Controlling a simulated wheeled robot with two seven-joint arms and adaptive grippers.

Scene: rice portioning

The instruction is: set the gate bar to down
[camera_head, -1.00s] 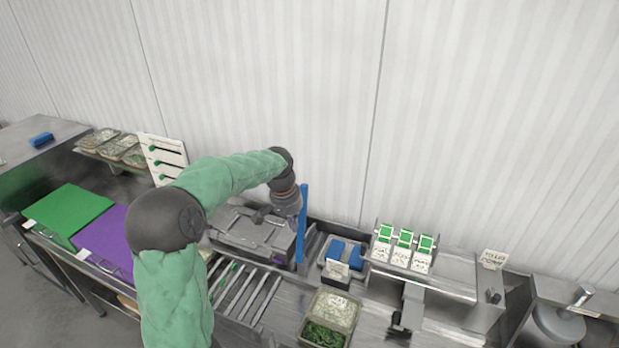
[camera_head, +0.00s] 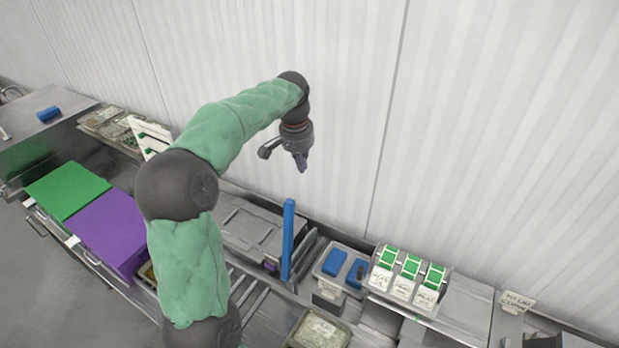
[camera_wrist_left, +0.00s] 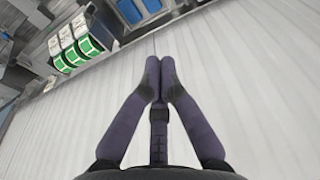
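The gate bar, which I take to be the blue upright bar (camera_head: 288,240), stands vertical beside the grey lidded box (camera_head: 245,225) on the counter. My left gripper (camera_head: 302,166) is in the air above the bar and a little to its right, in front of the wall, clear of the bar. In the left wrist view its two fingertips (camera_wrist_left: 160,75) meet with nothing seen between them. The bar cannot be made out in the wrist view. My right gripper is not visible.
A bin with blue blocks (camera_head: 332,284) and a rack of green-and-white labelled packs (camera_head: 408,275) stand to the bar's right. Metal rollers (camera_head: 250,298) lie in front. Purple (camera_head: 108,228) and green boards (camera_head: 65,190) are at left. The ribbed wall (camera_head: 480,130) is behind.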

